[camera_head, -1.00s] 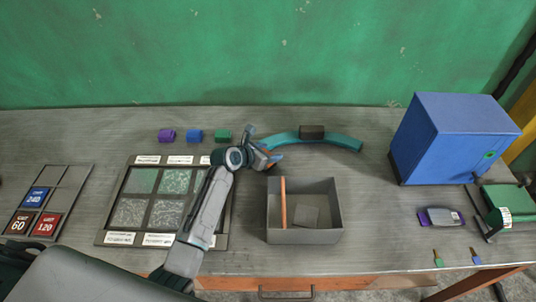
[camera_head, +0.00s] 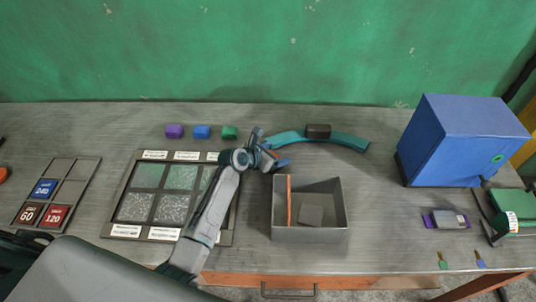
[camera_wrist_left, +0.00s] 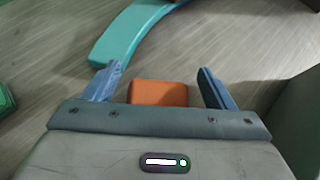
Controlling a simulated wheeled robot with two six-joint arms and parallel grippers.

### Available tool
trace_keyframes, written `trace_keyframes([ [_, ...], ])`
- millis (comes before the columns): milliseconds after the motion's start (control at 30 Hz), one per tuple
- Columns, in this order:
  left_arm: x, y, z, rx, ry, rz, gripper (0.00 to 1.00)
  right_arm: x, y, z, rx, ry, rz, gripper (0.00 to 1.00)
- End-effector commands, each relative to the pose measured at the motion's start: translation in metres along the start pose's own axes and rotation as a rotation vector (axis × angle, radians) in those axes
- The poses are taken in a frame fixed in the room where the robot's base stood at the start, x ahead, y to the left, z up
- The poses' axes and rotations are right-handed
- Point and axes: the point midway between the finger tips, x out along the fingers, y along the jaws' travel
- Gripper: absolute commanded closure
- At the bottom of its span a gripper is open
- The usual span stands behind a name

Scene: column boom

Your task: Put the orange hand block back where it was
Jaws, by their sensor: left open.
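The orange hand block (camera_wrist_left: 158,93) shows in the left wrist view, between the two blue fingers of my left gripper (camera_wrist_left: 160,74). Gaps show at both sides of it, so the fingers stand apart from it. In the head view my left gripper (camera_head: 273,155) is low over the table, between the sanding panel and the grey box, and mostly hides the orange block. Purple (camera_head: 174,131), blue (camera_head: 201,132) and green (camera_head: 230,132) blocks stand in a row behind the panel. My right gripper is not in view.
A teal curved piece (camera_head: 348,141) with a dark block (camera_head: 318,131) on it lies just behind the gripper. The grey open box (camera_head: 310,236) is close on the right. A blue cabinet (camera_head: 455,140) stands at right. An orange thing (camera_head: 3,174) shows at the left edge.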

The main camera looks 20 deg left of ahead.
Motion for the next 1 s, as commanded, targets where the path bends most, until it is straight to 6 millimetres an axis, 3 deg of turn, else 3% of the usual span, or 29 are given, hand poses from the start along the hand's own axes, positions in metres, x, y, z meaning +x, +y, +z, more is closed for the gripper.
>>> trace_keyframes([
  [167,-0.021,0.001,-0.002,0.003,0.001,0.002,0.22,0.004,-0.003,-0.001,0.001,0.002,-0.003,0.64],
  [600,-0.104,0.001,-0.002,0.004,0.001,0.002,0.22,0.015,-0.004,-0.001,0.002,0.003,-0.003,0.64],
  [800,-0.118,0.0,-0.001,0.002,0.001,0.0,0.22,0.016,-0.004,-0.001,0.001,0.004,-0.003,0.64],
  [1000,-0.12,0.0,-0.001,0.001,0.001,0.0,0.22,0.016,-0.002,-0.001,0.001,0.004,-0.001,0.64],
])
